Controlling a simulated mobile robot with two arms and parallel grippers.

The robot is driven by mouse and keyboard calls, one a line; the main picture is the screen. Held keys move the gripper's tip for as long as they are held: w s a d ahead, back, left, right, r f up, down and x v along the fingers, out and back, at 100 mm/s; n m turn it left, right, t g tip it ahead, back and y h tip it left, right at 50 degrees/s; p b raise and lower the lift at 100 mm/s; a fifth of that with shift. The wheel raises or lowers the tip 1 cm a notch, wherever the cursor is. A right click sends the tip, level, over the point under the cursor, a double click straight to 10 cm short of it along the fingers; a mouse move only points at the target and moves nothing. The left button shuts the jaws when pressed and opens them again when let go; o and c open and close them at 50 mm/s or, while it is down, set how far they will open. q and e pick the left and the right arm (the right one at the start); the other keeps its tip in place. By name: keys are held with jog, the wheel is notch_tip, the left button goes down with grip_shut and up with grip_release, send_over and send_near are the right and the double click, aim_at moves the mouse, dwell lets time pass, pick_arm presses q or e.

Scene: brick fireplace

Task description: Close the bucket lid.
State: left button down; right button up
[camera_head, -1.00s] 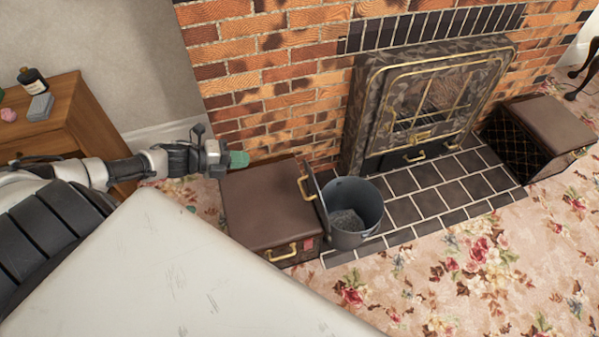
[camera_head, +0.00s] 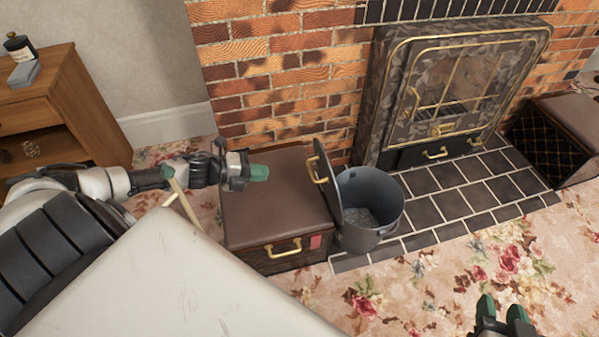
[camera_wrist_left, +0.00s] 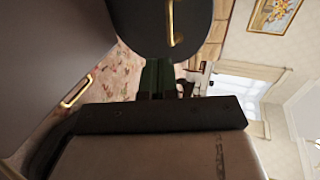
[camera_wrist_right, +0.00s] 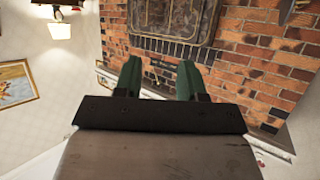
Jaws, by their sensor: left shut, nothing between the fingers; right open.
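The grey metal bucket (camera_head: 372,218) stands on the tiled hearth with dark grey contents inside. Its lid (camera_head: 325,182) stands open and upright on the bucket's left side, with a brass handle facing left. The lid and its handle also show at the top of the left wrist view (camera_wrist_left: 160,22). My left gripper (camera_head: 258,173) is shut and empty, above the brown box and left of the lid, apart from it. My right gripper (camera_head: 502,308) is open and empty at the lower right, over the carpet; its green fingers are apart in the right wrist view (camera_wrist_right: 158,80).
A brown box (camera_head: 270,205) with brass handles sits left of the bucket. The fireplace (camera_head: 445,85) is behind it, and another brown box (camera_head: 565,125) is at the right. A wooden cabinet (camera_head: 75,110) stands at the left. The flowered carpet in front is clear.

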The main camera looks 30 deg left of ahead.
pick_arm(q)
jog(key=b+x, duration=0.2)
jog(key=x, duration=0.9)
jog(key=shift+r, duration=0.4)
pick_arm(e)
notch_tip(320, 180, up, 8)
jog(key=w+a+t+y, duration=0.1)
jog(key=a+t+y, duration=0.1)
jog(key=t, duration=0.5)
jog(key=shift+w+t, duration=0.2)
jog(key=shift+t, duration=0.1)
pick_arm(q)
jog(key=shift+w+d, duration=0.1)
jog(key=shift+w, duration=0.05)
